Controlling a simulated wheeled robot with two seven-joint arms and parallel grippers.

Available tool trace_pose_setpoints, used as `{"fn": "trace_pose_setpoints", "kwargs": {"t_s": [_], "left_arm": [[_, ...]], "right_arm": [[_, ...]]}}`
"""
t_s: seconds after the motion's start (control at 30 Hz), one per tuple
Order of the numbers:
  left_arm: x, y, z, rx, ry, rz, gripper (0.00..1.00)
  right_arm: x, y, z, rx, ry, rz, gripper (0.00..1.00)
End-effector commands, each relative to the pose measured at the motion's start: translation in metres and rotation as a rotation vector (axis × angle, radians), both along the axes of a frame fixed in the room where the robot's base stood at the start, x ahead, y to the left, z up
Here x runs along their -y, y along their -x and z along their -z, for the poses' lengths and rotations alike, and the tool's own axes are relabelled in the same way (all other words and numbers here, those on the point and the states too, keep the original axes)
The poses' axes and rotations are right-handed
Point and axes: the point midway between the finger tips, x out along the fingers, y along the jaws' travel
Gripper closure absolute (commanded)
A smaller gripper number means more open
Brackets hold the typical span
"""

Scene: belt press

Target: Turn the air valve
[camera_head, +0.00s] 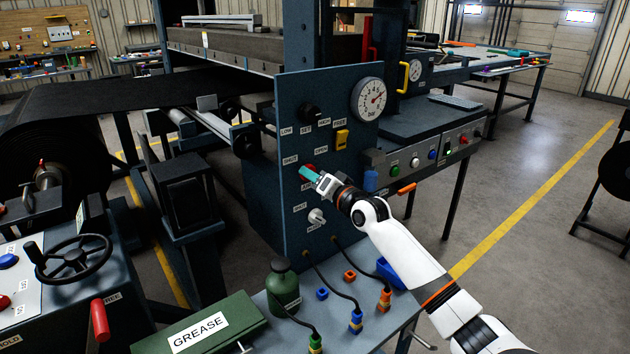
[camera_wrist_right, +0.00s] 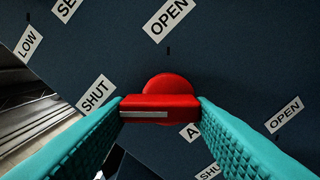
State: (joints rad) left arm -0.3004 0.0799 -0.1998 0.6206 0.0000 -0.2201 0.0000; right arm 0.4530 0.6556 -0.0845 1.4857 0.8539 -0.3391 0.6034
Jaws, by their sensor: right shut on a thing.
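The air valve is a red knob (camera_wrist_right: 160,105) on the dark blue panel (camera_head: 310,110). In the right wrist view it has a round base and a bar-shaped handle with a pale line along it. The handle lies along the line toward the SHUT label (camera_wrist_right: 96,94), and an OPEN label (camera_wrist_right: 168,18) sits above. My right gripper (camera_head: 308,174) reaches the panel with its teal fingers. In the right wrist view its fingers (camera_wrist_right: 160,112) are at both ends of the red handle, shut on it. In the head view the fingers partly hide the knob. My left gripper is not in view.
A yellow switch (camera_head: 342,139), a black knob (camera_head: 310,112) and a gauge (camera_head: 369,98) are above on the panel. A silver knob (camera_head: 316,216) is below. A green bottle (camera_head: 283,286) and several coloured hose plugs stand on the bench in front.

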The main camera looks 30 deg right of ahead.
Motion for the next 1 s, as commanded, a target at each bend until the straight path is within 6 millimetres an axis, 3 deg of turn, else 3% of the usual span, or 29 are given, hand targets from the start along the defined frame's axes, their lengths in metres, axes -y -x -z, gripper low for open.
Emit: {"fn": "trace_pose_setpoints", "kwargs": {"t_s": [0.47, 0.5, 0.6, 1.0], "left_arm": [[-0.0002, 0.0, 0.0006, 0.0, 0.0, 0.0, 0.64], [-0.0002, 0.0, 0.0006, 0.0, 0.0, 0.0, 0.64], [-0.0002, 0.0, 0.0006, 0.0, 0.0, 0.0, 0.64], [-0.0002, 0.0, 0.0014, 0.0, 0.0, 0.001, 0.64]], "right_arm": [[-0.0006, 0.0, 0.0018, -0.002, 0.015, -0.001, 0.75], [-0.0005, 0.0, 0.0019, -0.002, 0.015, -0.001, 0.45], [-0.0004, 0.0, 0.0016, -0.002, 0.014, -0.001, 0.3], [0.0007, 0.0088, 0.0021, -0.001, 0.011, -0.001, 0.3]]}}
